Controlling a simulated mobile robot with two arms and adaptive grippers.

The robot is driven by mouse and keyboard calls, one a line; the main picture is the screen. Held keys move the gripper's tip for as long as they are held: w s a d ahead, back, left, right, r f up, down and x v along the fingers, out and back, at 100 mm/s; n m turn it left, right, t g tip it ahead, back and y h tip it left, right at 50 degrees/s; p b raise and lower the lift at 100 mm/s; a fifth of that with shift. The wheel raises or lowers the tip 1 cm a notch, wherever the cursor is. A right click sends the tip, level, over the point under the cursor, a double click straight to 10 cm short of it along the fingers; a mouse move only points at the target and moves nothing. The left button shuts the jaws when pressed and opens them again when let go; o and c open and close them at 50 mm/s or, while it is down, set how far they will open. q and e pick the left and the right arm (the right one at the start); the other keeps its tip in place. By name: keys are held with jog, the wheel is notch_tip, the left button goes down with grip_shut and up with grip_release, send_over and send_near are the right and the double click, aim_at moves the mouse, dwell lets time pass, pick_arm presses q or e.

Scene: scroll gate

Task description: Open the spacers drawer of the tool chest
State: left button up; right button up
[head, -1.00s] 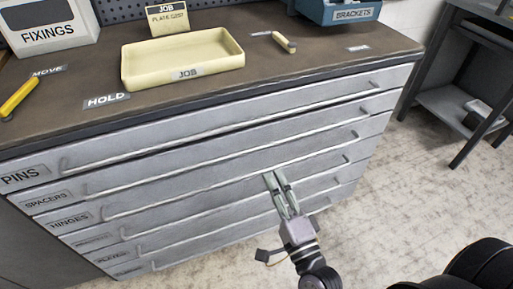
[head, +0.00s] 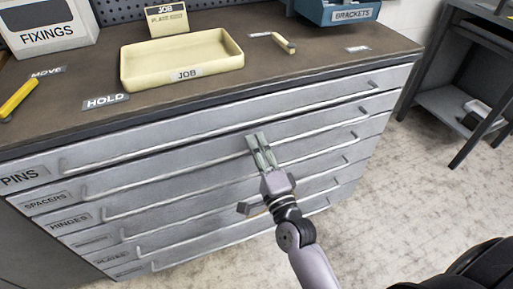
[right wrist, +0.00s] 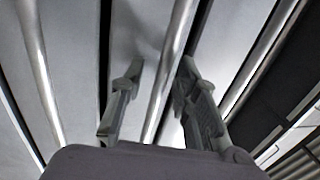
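The tool chest has a stack of grey drawers with long bar handles. The spacers drawer (head: 150,182) is second from the top, under the pins drawer (head: 20,177), and looks closed. Its label (head: 45,201) is at the left end. My right gripper (head: 258,142) is in front of the chest face, at the middle of the spacers handle (head: 180,163). In the right wrist view my gripper (right wrist: 160,80) is open, with a handle bar (right wrist: 172,65) running between its fingers. I cannot tell whether either finger touches it. My left gripper is not in view.
On the chest top are a cream job tray (head: 182,60), a yellow-handled tool (head: 17,98), a fixings box (head: 48,25), a small tool (head: 284,43) and a blue brackets bin (head: 340,10). A dark side table (head: 465,110) stands at right. The floor before the chest is clear.

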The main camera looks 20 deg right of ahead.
grip_shut()
dwell(0.7)
